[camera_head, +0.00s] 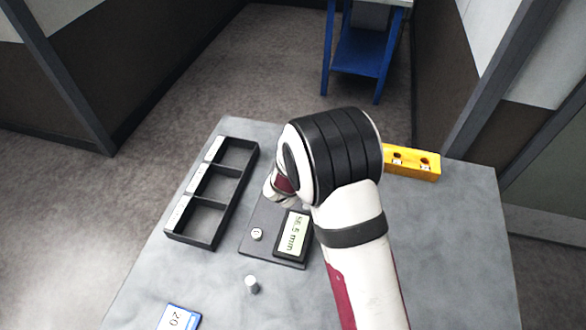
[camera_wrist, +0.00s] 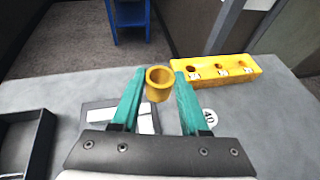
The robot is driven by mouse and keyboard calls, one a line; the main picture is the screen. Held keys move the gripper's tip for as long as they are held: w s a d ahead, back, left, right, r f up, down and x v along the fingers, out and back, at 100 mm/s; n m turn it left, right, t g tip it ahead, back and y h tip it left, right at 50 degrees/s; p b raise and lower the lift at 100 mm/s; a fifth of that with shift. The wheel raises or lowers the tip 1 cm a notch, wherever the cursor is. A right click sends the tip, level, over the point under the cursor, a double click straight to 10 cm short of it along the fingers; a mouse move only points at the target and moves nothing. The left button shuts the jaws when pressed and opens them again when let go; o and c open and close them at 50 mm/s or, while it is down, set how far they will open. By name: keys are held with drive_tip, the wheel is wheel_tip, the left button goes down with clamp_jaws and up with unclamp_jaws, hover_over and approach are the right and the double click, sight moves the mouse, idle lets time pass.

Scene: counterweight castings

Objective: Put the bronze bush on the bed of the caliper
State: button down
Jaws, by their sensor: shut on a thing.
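The bronze bush (camera_wrist: 159,92), a short golden ring with an open top, is held upright between the teal fingers of my gripper (camera_wrist: 159,84) in the wrist view. The caliper (camera_head: 262,250) is a dark plate with a display (camera_head: 292,234) that seems to read 56.5 mm, in the middle of the table in the head view. My arm covers its far right part, and hides the bush and fingers there. In the wrist view the caliper (camera_wrist: 95,105) shows partly behind and below the fingers; I cannot tell the gap between bush and bed.
A black three-compartment tray (camera_head: 226,212) stands left of the caliper. A yellow block with holes (camera_head: 412,163) is at the back right. A small grey cylinder (camera_head: 251,284) and a blue card (camera_head: 179,317) are near the front. A round 40 label (camera_wrist: 209,117) lies right of the fingers.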

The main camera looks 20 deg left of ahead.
drive_tip(key=shift+m+h, duration=0.4)
drive_tip(key=shift+h, duration=0.1)
drive_tip(key=a+f, duration=0.2)
drive_tip(key=a, duration=0.1)
drive_tip(key=s+a+f, duration=0.1)
drive_tip(key=a+f, duration=0.1)
drive_tip(key=a, duration=0.1)
drive_tip(key=s+a+f, duration=0.1)
drive_tip(key=a+f, duration=0.1)
drive_tip(key=a, duration=0.1)
drive_tip(key=shift+f, duration=0.15)
wheel_tip(320, 180, down, 4)
drive_tip(key=shift+a+f, duration=0.1)
drive_tip(key=shift+a, duration=0.05)
drive_tip(key=shift+f, duration=0.1)
drive_tip(key=shift+c, duration=2.1)
unclamp_jaws()
